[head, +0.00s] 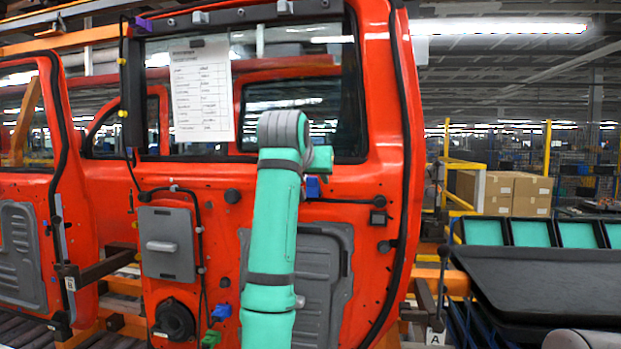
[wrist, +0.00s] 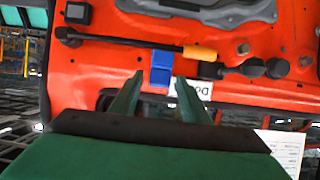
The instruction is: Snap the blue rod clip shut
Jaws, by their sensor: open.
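The blue rod clip (wrist: 161,68) is on the orange-red door (wrist: 120,20) in the wrist view, at a dark rod (wrist: 120,41) that runs to a yellow sleeve (wrist: 200,53). I cannot tell whether its latch is open or shut. My gripper (wrist: 160,79) is open, with its two green fingers on either side of the clip's lower part and nothing held. I cannot tell whether they touch it. In the head view the blue clip (head: 313,187) shows just right of my teal arm, which hides my gripper.
A grey handle panel (head: 168,243), black cables and a speaker-like round part (head: 174,319) are on the door left of my arm. A paper sheet (head: 202,92) hangs over the window. A dark table (head: 530,285) and cardboard boxes (head: 515,192) stand at right.

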